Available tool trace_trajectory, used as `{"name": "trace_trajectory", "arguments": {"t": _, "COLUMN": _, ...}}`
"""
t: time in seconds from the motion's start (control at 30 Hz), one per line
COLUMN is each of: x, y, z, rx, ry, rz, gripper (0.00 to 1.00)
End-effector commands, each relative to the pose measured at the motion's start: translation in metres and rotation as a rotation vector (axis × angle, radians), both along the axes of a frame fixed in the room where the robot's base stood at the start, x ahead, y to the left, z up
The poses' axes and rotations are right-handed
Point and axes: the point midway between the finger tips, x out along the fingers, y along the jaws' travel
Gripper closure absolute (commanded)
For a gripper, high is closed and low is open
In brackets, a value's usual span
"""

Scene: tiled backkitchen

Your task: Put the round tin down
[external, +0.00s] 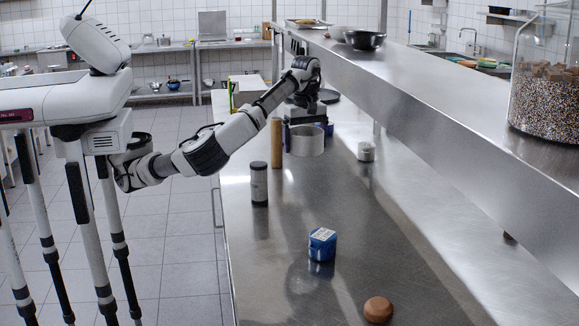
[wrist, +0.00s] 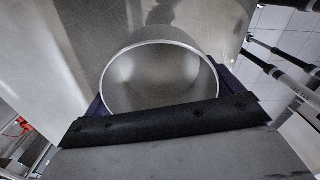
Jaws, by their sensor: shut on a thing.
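The round tin (external: 306,141) is a silver, open-topped ring or cylinder over the steel counter in the external view. In the wrist view the tin (wrist: 160,52) sits between my purple-edged fingers, its round mouth toward the camera and its inside looking empty. My gripper (external: 307,131) is shut on the tin at the end of my stretched-out arm. My gripper also shows at the bottom of the wrist view (wrist: 163,104), where its dark body hides the tin's near edge. I cannot tell whether the tin touches the counter.
A raised steel shelf (external: 450,110) runs along the right. Free counter lies between the tin and blue box.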

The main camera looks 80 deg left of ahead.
Motion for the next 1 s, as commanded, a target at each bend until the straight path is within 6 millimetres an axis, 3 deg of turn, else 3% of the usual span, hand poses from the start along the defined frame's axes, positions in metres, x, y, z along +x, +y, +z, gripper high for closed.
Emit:
{"name": "trace_trajectory", "arguments": {"t": 0.17, "x": -0.003, "y": -0.011, "z": -0.019, "rx": 0.003, "ry": 0.003, "rz": 0.019, "gripper": 0.33}}
{"name": "trace_trajectory", "arguments": {"t": 0.6, "x": -0.003, "y": -0.011, "z": -0.129, "rx": -0.001, "ry": 0.001, "rz": 0.015, "gripper": 0.33}}
{"name": "trace_trajectory", "arguments": {"t": 1.0, "x": -0.003, "y": -0.010, "z": -0.179, "rx": 0.001, "ry": 0.002, "rz": 0.015, "gripper": 0.33}}
